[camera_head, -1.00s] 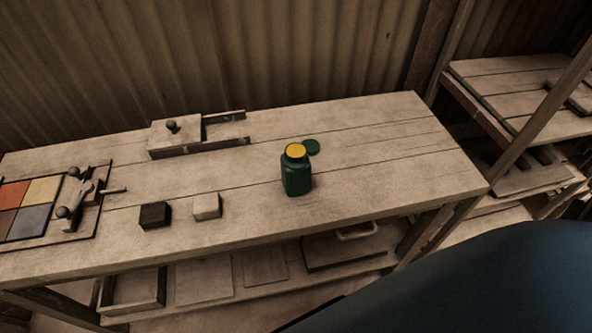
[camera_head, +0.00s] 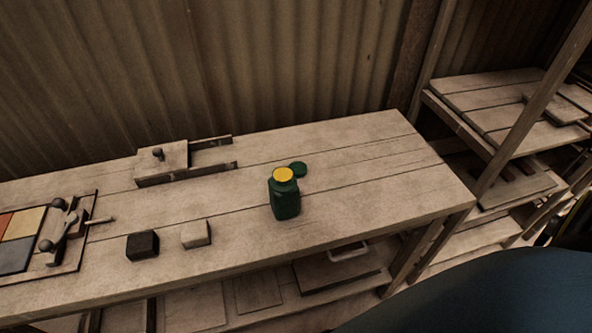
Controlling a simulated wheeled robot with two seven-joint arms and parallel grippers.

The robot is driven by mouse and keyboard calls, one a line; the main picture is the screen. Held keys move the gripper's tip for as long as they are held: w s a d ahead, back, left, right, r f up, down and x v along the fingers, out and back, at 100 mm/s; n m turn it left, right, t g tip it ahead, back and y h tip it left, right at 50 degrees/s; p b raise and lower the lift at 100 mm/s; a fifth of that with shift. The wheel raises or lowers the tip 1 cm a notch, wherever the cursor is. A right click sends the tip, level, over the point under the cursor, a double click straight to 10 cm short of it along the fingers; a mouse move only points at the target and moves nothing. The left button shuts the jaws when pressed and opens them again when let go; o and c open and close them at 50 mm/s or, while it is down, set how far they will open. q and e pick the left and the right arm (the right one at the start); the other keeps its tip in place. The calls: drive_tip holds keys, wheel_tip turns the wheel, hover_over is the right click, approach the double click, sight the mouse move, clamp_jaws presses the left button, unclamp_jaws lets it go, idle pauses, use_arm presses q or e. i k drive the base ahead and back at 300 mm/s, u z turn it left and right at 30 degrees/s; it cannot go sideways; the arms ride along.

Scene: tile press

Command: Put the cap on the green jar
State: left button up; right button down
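The green jar (camera_head: 285,200) stands upright on the wooden workbench, right of the middle of its top. Its top shows a yellow disc (camera_head: 283,174), which may be its contents. The round green cap (camera_head: 299,169) lies on the bench just behind the jar and to its right, off the jar. Neither of my grippers shows in the head view.
A dark block (camera_head: 142,245) and a pale block (camera_head: 196,234) sit left of the jar. A sliding-lid box (camera_head: 162,166) stands at the back. A coloured tile press board (camera_head: 45,236) is at far left. Shelves (camera_head: 500,100) stand right. The bench's right end (camera_head: 400,155) is clear.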

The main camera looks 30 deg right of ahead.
sight(284, 190)
drive_tip(key=u, duration=2.4)
drive_tip(key=k, duration=1.5)
drive_tip(key=z, duration=1.25)
